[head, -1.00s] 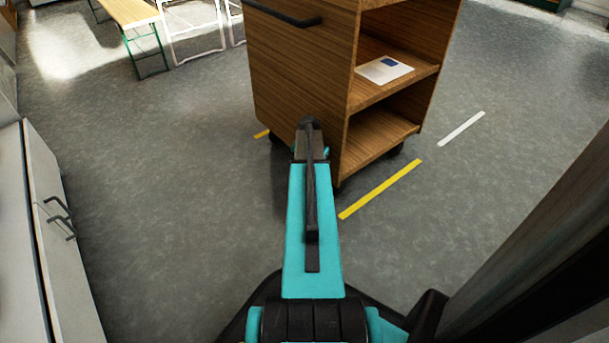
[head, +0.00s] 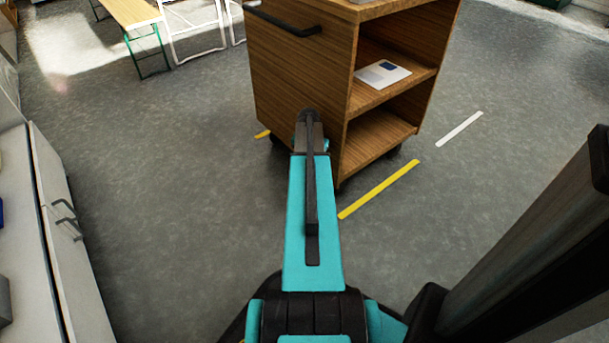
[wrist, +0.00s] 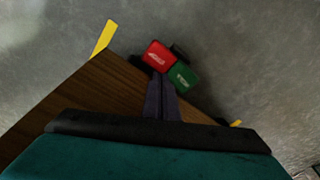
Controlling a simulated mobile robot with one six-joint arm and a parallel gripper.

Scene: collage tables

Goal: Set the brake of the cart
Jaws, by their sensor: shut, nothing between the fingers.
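The wooden cart (head: 295,80) stands ahead of my arm in the head view, with a dark handle (head: 283,22) on its left face. In the wrist view its wood panel (wrist: 85,100) lies at the left. A red pedal (wrist: 157,56) and a green pedal (wrist: 183,77), each with a small pale marking, sit side by side at the cart's lower edge. My gripper (wrist: 160,80) is shut and empty, its fingertips just by the near edges of both pedals. I cannot tell whether they touch. In the head view my arm hides the pedals.
Yellow floor strips (head: 378,190) and a white strip (head: 460,129) mark the floor around the cart. A booklet (head: 383,73) lies on the cart's upper shelf. A white cabinet (head: 60,220) with handles stands at the left. The floor between cabinet and cart is clear.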

